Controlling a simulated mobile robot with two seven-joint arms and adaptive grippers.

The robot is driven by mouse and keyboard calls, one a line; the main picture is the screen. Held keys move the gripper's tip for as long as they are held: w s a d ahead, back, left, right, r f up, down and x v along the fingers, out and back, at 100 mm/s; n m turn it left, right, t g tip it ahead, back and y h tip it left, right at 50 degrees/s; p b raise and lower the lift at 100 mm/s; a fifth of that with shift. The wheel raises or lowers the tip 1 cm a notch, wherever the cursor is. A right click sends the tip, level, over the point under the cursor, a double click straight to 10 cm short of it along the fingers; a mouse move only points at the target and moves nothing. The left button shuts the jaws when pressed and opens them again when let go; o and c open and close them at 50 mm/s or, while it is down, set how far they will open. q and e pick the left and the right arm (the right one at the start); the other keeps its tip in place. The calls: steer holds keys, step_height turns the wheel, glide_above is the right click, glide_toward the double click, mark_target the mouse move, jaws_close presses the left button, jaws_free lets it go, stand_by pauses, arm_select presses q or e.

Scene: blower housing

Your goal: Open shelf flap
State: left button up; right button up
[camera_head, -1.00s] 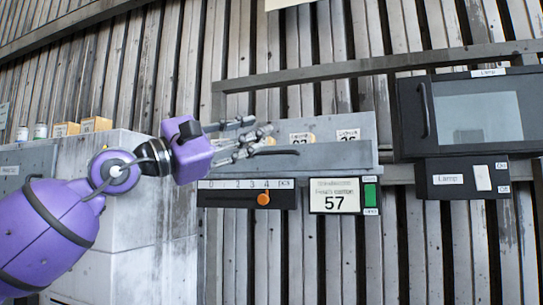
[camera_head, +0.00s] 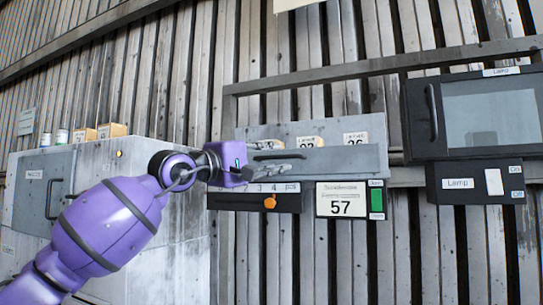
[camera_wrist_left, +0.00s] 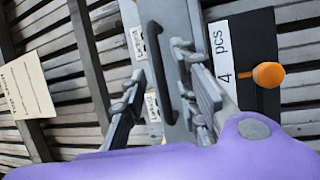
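The shelf flap (camera_head: 345,160) is a grey metal panel in the middle of the head view, with a dark bar handle (camera_head: 282,154) on its left part. My left gripper (camera_head: 280,166) is in front of the flap's left part, at the handle. In the left wrist view the black handle (camera_wrist_left: 155,45) runs between the two fingers of my left gripper (camera_wrist_left: 163,75). The fingers are apart, with visible gaps to the handle, so the gripper is open around it. The flap's surface (camera_wrist_left: 183,20) shows behind. My right gripper is not in view.
A dark windowed box (camera_head: 478,112) and lamp switch (camera_head: 475,182) are to the right. A grey cabinet (camera_head: 110,180) stands left.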

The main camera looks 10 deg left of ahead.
arm_select(q)
steer(key=shift+w, duration=0.15)
steer(key=c, duration=0.7)
jaws_close()
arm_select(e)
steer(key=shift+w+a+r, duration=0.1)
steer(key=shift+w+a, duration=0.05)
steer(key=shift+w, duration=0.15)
arm_select(q)
steer(key=shift+f, duration=0.15)
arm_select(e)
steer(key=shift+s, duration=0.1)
